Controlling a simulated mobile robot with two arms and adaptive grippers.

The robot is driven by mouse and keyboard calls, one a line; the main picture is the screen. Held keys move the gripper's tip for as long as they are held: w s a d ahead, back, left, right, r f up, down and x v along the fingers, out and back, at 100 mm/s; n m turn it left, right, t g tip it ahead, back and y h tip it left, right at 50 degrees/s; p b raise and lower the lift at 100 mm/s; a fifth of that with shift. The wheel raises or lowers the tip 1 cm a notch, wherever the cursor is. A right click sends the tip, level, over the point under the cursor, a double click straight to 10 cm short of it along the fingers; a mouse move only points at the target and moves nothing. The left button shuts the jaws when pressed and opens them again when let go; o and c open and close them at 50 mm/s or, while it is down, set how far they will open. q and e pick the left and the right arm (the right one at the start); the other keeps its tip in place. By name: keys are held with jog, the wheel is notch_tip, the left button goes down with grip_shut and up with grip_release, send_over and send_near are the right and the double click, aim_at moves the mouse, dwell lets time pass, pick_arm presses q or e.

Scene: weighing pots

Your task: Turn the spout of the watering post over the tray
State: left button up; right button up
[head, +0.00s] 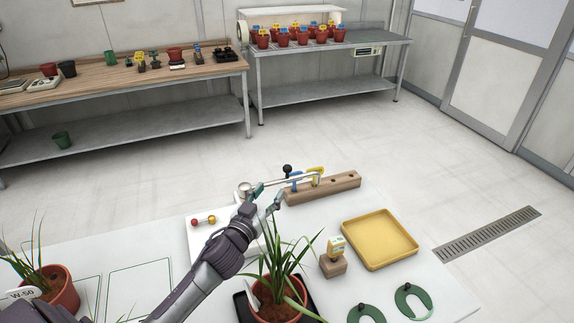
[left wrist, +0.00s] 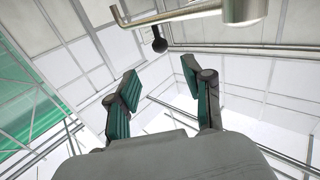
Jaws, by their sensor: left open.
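The watering post (head: 244,188) stands near the far edge of the white table. Its thin metal spout (head: 305,177) reaches right, above the wooden block and not over the yellow tray (head: 380,238), which lies nearer and further right. A black knob (head: 287,169) shows by the spout. In the left wrist view the metal spout (left wrist: 180,16) crosses the top, with its black knob (left wrist: 159,40) hanging below it. My left gripper (head: 267,196) is open and empty, just in front of the spout; its fingers (left wrist: 160,80) are apart below the knob. My right gripper is not seen.
A wooden block (head: 335,187) with holes holds blue and yellow items. A potted plant (head: 277,300) stands close to my left arm. A small yellow-labelled item on a block (head: 333,262) and green horseshoe pieces (head: 413,299) lie near the tray. Another potted plant (head: 62,290) is at left.

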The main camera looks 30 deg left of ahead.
aim_at(285, 171)
pick_arm(q)
jog(key=w+b, duration=0.1)
jog(key=w, duration=0.4)
jog(key=shift+w+a, duration=0.15)
jog(key=shift+w, duration=0.25)
jog(key=w, duration=0.2)
jog(key=w+b, duration=0.1)
jog(key=w, duration=0.1)
jog(key=shift+w+a+f, duration=0.15)
jog(key=shift+w+a, duration=0.05)
jog(key=shift+w, duration=0.9)
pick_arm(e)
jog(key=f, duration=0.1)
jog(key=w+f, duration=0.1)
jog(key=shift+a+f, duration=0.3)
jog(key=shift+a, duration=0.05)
pick_arm(q)
grip_shut()
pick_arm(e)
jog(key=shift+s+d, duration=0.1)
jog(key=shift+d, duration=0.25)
